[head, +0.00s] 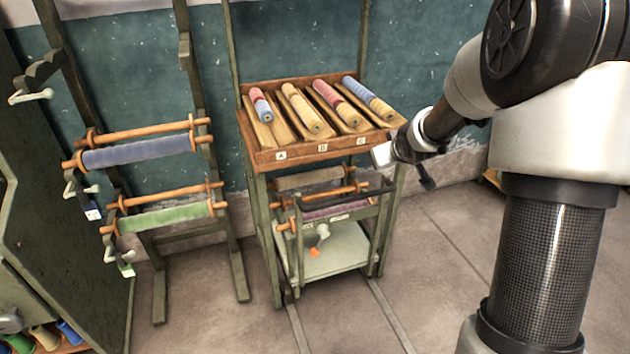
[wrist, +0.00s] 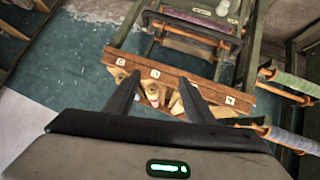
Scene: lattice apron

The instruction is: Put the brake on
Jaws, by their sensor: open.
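A green wooden cart (head: 262,215) stands in the middle of the head view. On its lower front is a small pale lever or crank (head: 322,234) with an orange tip (head: 314,252), hanging over the pale lower shelf (head: 335,258). I cannot tell for sure whether this is the brake. My gripper (wrist: 159,78) is open and empty; in the wrist view its dark fingers overlap the cart's labelled tray front. In the head view my gripper (head: 428,182) hangs small and partly unclear right of the tray, above and right of the orange tip.
The cart's wooden tray (head: 322,147) holds several coloured rolls behind labels A, B and C. Left, a rack carries a blue roller (head: 140,151) and a green roller (head: 165,217) with cranks. Two rails (head: 392,315) run along the floor. Floor is clear at right front.

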